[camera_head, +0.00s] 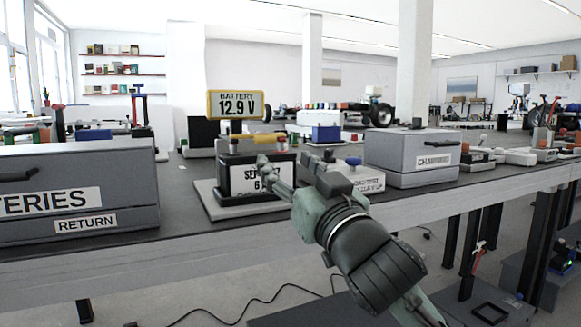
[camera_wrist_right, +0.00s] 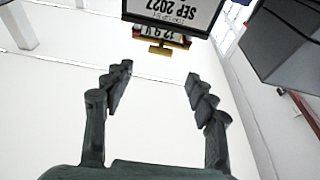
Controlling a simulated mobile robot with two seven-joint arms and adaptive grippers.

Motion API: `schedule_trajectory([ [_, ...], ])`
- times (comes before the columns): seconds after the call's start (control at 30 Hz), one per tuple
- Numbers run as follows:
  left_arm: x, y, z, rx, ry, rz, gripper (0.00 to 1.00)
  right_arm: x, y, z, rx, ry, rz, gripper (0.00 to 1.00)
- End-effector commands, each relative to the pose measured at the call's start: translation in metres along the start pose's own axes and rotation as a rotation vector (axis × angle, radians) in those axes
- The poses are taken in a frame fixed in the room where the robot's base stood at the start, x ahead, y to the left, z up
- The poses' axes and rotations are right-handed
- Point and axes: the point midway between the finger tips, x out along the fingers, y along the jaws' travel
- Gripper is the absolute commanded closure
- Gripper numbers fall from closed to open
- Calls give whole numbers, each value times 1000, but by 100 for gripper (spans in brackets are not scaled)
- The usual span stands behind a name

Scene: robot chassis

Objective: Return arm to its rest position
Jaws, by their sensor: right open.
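My right arm comes in from the lower right in the head view, and its gripper (camera_head: 272,172) is in front of the black battery (camera_head: 236,180). In the right wrist view the gripper (camera_wrist_right: 160,85) is open, with nothing between its fingers. The battery (camera_wrist_right: 185,12) shows upside down at the top of that view, beyond the fingertips. The battery stands on a pale plate (camera_head: 207,202), with a yellow-framed display (camera_head: 236,104) reading 12.9 V above it. I cannot tell from the head view how far the fingers are from the battery. My left gripper is not in view.
A grey case (camera_head: 80,190) labelled BATTERIES and RETURN stands at the left. A grey box (camera_head: 412,155) stands right of the gripper, near a pale device with a blue knob (camera_head: 354,161). The workbench's front edge (camera_head: 480,188) runs below my gripper. Shelves are at the back.

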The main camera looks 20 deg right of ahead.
Motion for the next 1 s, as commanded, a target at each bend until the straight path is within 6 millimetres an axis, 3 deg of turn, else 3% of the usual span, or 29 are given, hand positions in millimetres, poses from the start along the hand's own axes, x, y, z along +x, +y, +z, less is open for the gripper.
schedule_trajectory([
  [0.63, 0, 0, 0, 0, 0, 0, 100, -7, -4, 2, -1, 4, -15, 43],
  [0.73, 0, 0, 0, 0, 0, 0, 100, -11, -25, 7, -2, 34, -88, 43],
  [0.83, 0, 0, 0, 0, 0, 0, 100, -23, -61, 12, 5, 112, -218, 43],
  [1.0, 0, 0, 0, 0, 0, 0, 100, -71, -115, 2, 63, 361, -408, 43],
])
